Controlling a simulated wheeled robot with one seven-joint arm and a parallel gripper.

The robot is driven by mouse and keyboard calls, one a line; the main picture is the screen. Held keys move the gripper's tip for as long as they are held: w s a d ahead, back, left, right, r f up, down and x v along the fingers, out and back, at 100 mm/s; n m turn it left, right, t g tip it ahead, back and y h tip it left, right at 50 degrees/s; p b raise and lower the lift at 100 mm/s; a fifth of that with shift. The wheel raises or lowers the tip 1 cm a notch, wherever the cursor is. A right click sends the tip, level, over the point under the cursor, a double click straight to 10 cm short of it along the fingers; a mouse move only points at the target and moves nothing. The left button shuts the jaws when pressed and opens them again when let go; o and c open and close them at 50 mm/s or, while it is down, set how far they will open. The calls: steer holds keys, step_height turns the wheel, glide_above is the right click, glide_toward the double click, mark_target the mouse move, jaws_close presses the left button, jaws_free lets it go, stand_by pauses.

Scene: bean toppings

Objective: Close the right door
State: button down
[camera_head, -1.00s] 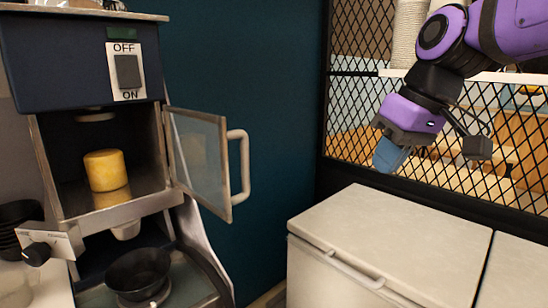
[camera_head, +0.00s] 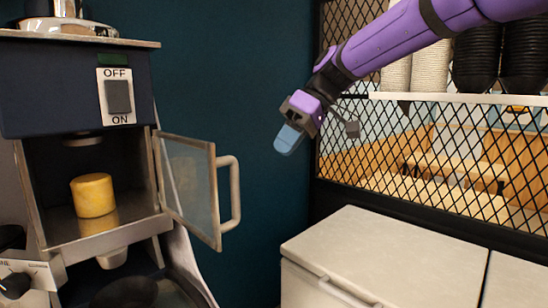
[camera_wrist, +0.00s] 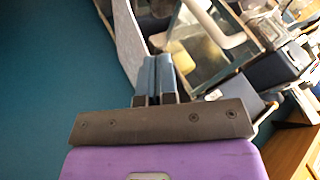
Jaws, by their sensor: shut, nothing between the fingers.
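The right door (camera_head: 188,190) is a glass panel in a metal frame, hinged at the right side of the dark blue machine's open compartment. It stands swung outward, with a pale C-shaped handle (camera_head: 235,194) on its outer edge. In the wrist view the handle (camera_wrist: 221,38) shows beyond the fingers. My gripper (camera_head: 288,140) is shut and empty, to the right of the door and above its handle, apart from both. In the wrist view its blue fingers (camera_wrist: 157,75) lie side by side.
A yellow cylinder (camera_head: 93,195) stands inside the compartment. An OFF/ON switch (camera_head: 118,97) is on the machine's front above it. A white chest (camera_head: 385,262) is at the lower right, before a black mesh wall (camera_head: 440,150).

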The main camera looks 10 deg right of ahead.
steer(key=s+a+f, duration=0.3)
steer(key=a+f, duration=0.4)
steer(key=shift+s+a, duration=0.35)
steer(key=shift+a, duration=0.05)
steer(key=shift+s, duration=0.1)
